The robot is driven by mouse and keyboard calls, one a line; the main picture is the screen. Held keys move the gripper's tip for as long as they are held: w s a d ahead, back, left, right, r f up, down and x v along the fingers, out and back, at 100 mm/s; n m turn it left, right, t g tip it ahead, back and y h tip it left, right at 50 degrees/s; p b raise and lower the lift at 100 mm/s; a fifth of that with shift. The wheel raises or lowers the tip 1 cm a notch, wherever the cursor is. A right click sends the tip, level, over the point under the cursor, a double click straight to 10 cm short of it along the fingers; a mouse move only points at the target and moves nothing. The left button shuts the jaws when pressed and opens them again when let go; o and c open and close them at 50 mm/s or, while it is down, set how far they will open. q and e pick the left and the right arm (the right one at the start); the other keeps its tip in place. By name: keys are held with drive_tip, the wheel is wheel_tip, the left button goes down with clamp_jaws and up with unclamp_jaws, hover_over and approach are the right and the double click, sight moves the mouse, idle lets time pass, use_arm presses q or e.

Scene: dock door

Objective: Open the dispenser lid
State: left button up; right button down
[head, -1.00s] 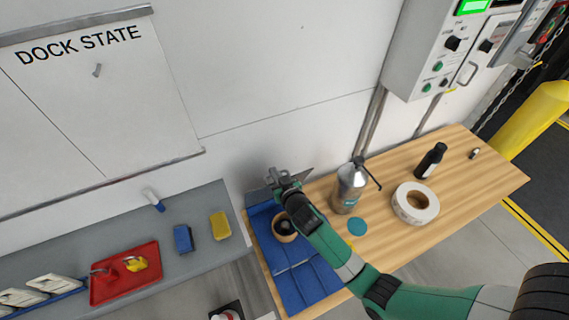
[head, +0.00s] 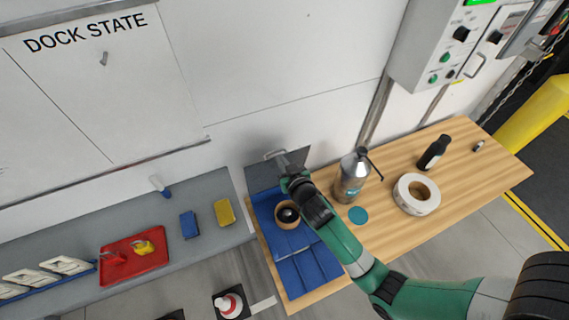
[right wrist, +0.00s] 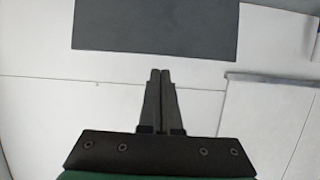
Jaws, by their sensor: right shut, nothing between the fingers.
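A dark grey flat panel (head: 259,178) stands at the back left end of the wooden bench, against the wall, behind blue folded material. It looks like the dispenser lid, though my arm hides part of it and the dispenser body is hard to make out. In the right wrist view the grey panel (right wrist: 155,27) fills the top middle, beyond the fingertips. My right gripper (head: 280,164) is in front of the panel, its fingers shut and empty. Its closed fingers also show in the right wrist view (right wrist: 160,73). Whether they touch the panel cannot be told. My left gripper is not in view.
A metal bottle (head: 351,184), a white tape roll (head: 404,197) and a black bottle (head: 434,153) stand to the right. A grey shelf (head: 80,240) is left.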

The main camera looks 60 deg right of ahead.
drive_tip(key=v, duration=0.3)
drive_tip(key=shift+a, duration=0.1)
